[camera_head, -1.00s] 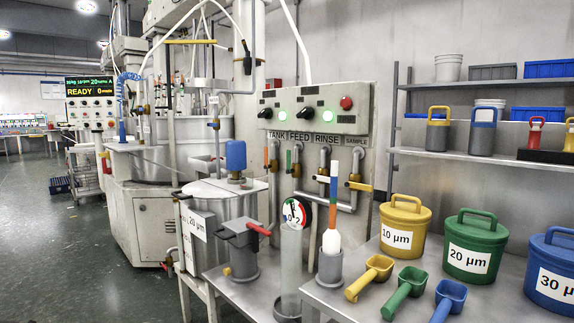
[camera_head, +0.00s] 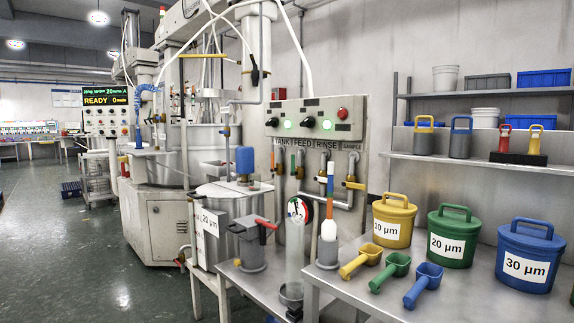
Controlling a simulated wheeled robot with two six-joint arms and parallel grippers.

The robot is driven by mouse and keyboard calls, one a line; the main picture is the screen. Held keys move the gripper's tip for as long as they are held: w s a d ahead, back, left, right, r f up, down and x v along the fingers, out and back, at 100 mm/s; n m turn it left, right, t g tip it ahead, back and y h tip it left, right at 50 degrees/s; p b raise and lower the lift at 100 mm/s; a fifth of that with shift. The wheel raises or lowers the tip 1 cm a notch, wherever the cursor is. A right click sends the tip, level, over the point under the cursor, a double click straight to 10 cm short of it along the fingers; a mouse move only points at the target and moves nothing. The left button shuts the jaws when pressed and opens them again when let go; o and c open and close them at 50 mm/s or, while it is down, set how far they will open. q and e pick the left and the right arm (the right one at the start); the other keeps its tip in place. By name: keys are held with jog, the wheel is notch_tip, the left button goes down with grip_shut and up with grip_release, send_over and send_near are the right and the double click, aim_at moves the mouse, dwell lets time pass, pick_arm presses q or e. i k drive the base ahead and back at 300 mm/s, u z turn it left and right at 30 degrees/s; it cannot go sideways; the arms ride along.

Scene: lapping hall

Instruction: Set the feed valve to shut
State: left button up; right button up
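The valve panel (camera_head: 320,113) on the wall carries the labels TANK, FEED, RINSE and SAMPLE. Below the FEED label is a brass valve (camera_head: 299,172) on a grey pipe, with what looks like a thin green upright handle (camera_head: 293,162). It is small, so its exact setting is hard to read. The TANK valve (camera_head: 279,168) is left of it. Neither of my grippers shows.
A steel bench holds yellow (camera_head: 393,222), green (camera_head: 452,238) and blue (camera_head: 530,257) tubs and three scoops. A clear cylinder (camera_head: 295,250) and a grey pot (camera_head: 250,250) stand before the valves. A lidded tank (camera_head: 226,205) is left. Green floor (camera_head: 90,250) is free at left.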

aim_at(292, 173)
jog(key=u, duration=0.6)
jog(key=i, duration=1.2)
jog(key=z, duration=0.05)
